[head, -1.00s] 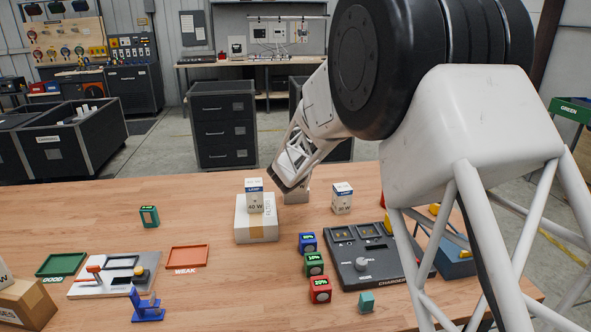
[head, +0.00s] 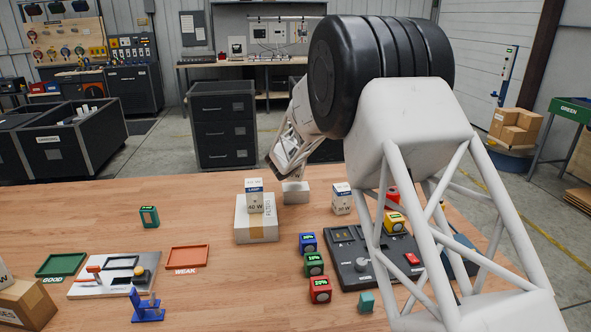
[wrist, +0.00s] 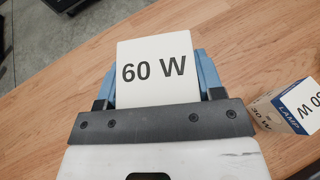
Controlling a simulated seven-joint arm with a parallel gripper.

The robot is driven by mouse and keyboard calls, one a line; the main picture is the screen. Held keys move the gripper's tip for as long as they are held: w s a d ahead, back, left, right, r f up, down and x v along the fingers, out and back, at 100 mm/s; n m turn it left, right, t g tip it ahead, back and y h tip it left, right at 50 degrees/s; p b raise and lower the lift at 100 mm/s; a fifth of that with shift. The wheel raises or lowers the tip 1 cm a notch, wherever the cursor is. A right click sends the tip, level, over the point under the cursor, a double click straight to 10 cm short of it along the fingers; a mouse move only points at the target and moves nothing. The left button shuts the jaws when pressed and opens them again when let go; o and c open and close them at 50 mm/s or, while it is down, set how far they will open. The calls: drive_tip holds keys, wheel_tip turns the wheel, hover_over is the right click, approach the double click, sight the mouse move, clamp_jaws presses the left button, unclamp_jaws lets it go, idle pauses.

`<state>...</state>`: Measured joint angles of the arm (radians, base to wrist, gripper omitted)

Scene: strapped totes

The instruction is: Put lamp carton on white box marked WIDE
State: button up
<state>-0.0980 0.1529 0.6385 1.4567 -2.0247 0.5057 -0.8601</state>
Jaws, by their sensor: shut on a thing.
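My gripper (wrist: 157,84) is shut on a white lamp carton marked 60 W (wrist: 155,70), with blue fingers on both sides of it. In the head view my gripper (head: 284,158) is at the far part of the table, above or close over a small white box (head: 296,194). The held carton is mostly hidden there, and I cannot tell whether it touches that box. No WIDE marking is readable. A nearer white box (head: 256,223) with tan tape and side lettering carries a 40 W lamp carton (head: 254,198).
A 30 W lamp carton (head: 341,199) stands right of the boxes; it also shows in the wrist view (wrist: 285,108). A dark charger (head: 365,258) and several coloured battery blocks lie in front. A red WEAK tray (head: 187,257) is at left.

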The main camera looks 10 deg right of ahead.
drive_tip(key=shift+f, duration=0.1)
drive_tip(key=shift+f, duration=1.65)
drive_tip(key=shift+f, duration=0.15)
drive_tip(key=o, duration=0.9)
drive_tip(key=shift+o, duration=0.2)
drive_tip(key=shift+r, duration=0.2)
drive_tip(key=v, duration=1.2)
